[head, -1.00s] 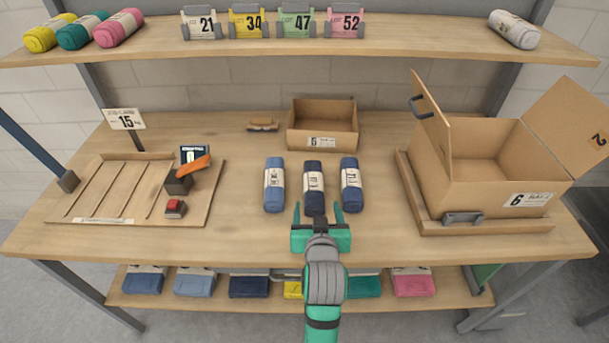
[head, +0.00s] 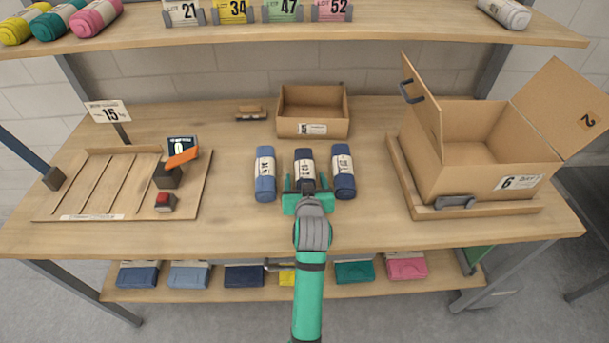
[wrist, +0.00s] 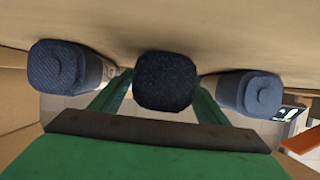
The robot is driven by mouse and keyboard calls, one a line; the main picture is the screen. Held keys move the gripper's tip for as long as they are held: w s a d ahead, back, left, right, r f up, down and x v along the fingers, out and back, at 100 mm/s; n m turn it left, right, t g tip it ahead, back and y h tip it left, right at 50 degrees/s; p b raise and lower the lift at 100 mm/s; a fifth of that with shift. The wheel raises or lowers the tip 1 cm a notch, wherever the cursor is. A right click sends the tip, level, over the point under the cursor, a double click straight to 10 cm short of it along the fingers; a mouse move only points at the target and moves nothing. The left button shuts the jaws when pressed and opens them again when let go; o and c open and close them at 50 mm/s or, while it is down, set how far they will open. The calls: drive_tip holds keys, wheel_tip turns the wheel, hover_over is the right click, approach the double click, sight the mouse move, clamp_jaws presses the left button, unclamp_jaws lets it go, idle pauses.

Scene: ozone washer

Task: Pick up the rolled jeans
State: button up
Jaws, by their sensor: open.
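Three rolled jeans with pale paper bands lie side by side in the middle of the table: a lighter blue roll (head: 265,174), a dark navy roll (head: 304,160) and a mid-blue roll (head: 343,172). My gripper (head: 305,186) is open at the near end of the navy roll, with one finger on each side of it. In the wrist view the end of the navy roll (wrist: 166,81) sits between the two green fingers, and the outer rolls lie outside them. The wrist view does not show clearly whether the fingers touch it.
An open cardboard box (head: 478,165) stands on a wooden tray at right. A small open carton (head: 312,112) and a brush-like item (head: 251,114) are behind the rolls. A slatted board (head: 100,190) with a scanner-like device is at left. A shelf (head: 300,38) hangs above.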

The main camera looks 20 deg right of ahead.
drive_tip(key=shift+w+d+f, duration=0.15)
drive_tip(key=shift+w+d, duration=0.05)
drive_tip(key=shift+w, duration=0.25)
drive_tip(key=c, duration=1.4)
